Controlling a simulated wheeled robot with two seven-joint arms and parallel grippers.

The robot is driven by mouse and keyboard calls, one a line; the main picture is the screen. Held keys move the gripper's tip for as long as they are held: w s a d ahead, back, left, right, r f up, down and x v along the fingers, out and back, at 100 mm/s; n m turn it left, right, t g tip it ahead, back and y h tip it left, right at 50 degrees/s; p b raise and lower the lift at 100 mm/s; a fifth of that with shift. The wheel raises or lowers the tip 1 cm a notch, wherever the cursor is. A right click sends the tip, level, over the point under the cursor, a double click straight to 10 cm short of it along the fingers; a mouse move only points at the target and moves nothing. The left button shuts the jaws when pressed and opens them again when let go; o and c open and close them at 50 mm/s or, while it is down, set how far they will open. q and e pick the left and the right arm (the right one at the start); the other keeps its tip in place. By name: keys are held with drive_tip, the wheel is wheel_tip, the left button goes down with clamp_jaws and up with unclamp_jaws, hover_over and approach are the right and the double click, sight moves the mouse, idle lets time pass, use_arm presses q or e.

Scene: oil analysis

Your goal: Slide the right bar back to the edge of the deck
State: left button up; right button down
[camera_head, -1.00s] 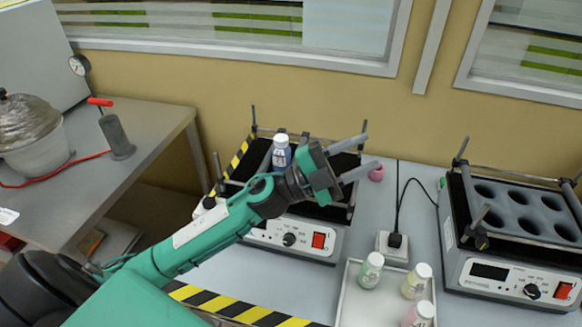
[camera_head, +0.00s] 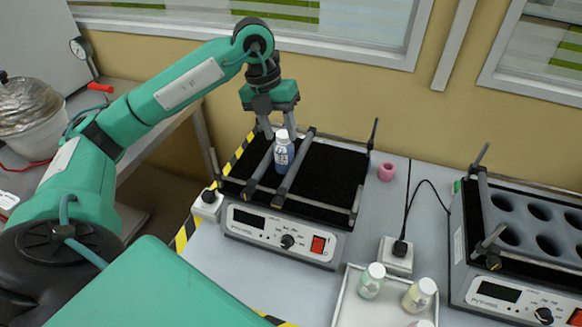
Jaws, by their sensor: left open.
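The shaker deck (camera_head: 325,182) is a black mat in a metal frame on a grey base. Two dark bars lie across it from back to front. The right bar (camera_head: 295,168) stands just right of a blue bottle with a white cap (camera_head: 283,155). The left bar (camera_head: 259,170) is on the bottle's left. The bottle is upright between them. Bare mat stretches from the right bar to the deck's right edge. My left gripper (camera_head: 279,131) points down at the back of the deck, by the bottle's cap. Its fingers are apart. My right gripper is not in view.
A white tray (camera_head: 351,306) with small bottles stands front right of the shaker. A pink object (camera_head: 386,172) and a power socket (camera_head: 397,256) lie to its right. A second shaker with round holes (camera_head: 540,213) is at the far right.

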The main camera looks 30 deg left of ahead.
use_arm(q)
drive_tip(key=p, duration=0.1)
hover_over(288, 176)
drive_tip(key=a, duration=0.1)
drive_tip(key=a+x, duration=0.2)
drive_tip(key=x, duration=0.8)
drive_tip(key=p+x, duration=0.1)
drive_tip(key=x, duration=0.1)
drive_tip(key=shift+s+a+f, duration=0.1)
drive_tip(key=shift+s+f, duration=0.05)
drive_tip(key=shift+s, duration=0.15)
drive_tip(key=shift+w+f, duration=0.1)
drive_tip(key=shift+f, duration=0.5)
drive_tip(key=shift+c, duration=1)
clamp_jaws()
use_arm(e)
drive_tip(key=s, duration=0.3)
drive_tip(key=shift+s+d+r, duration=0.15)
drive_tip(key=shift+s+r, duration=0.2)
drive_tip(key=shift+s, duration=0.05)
